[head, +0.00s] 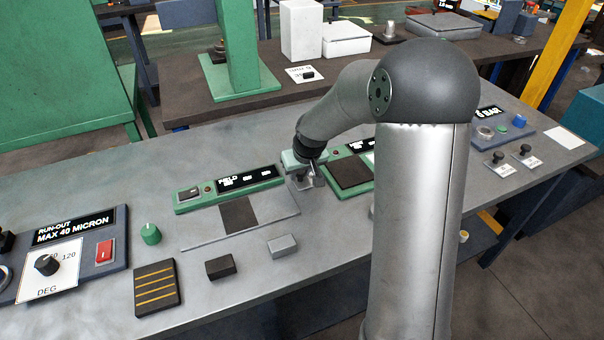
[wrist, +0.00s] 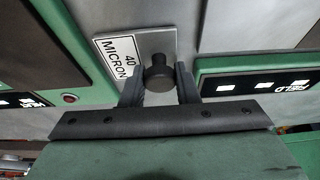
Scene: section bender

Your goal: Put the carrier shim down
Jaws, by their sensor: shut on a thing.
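The carrier shim looks to be the light grey plate (wrist: 115,40) with a dark knob (wrist: 157,72) and a "40 MICRON" label, in the middle of the wrist view. My gripper (wrist: 158,86) has its two fingers closed on either side of the knob. In the head view my gripper (head: 306,181) is low over the bench between two green panels, and the shim is mostly hidden there. I cannot tell whether the plate touches the bench.
A green panel (head: 195,205) with a lit display stands left of my gripper, a dark pad (head: 239,216) before it. Another green panel with a dark pad (head: 350,172) is to the right. Small grey (head: 283,246) and black (head: 220,267) blocks lie nearer the front edge.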

